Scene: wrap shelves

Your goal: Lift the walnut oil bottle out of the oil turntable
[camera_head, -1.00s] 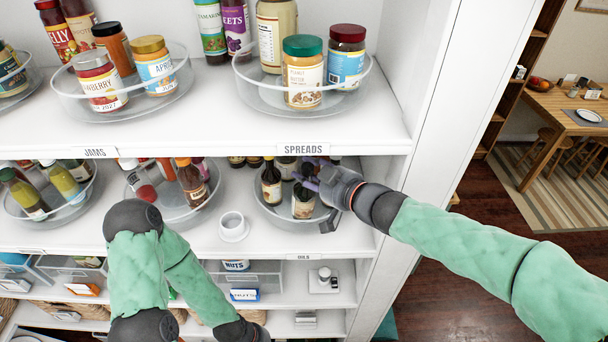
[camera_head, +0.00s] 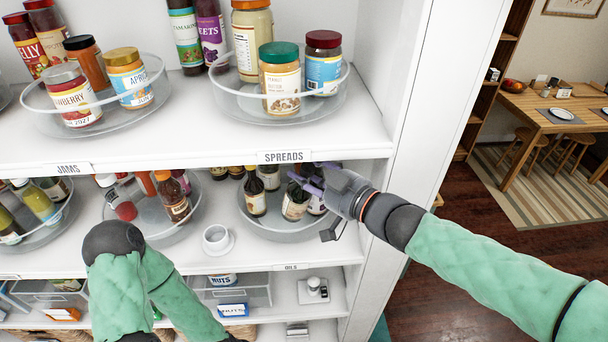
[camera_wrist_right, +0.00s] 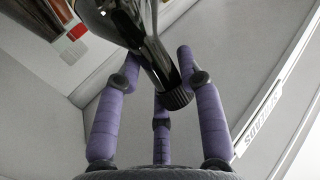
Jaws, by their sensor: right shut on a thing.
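The oil turntable (camera_head: 290,235) is a clear round tray above the OILS label, with several bottles in it. My right gripper (camera_head: 312,184) reaches in from the right and is shut on a dark bottle (camera_head: 295,206) with a pale label. I take it to be the walnut oil bottle; its label is too small to read. It leans slightly and still appears within the turntable's rim; I cannot tell whether its base touches. In the right wrist view its dark neck and ribbed cap (camera_wrist_right: 176,97) are between the purple fingers. My left gripper is out of view.
Another dark bottle (camera_head: 255,196) stands left in the same turntable. The spreads shelf (camera_head: 340,143) overhangs close above, and the white side panel (camera_head: 415,130) stands to the right.

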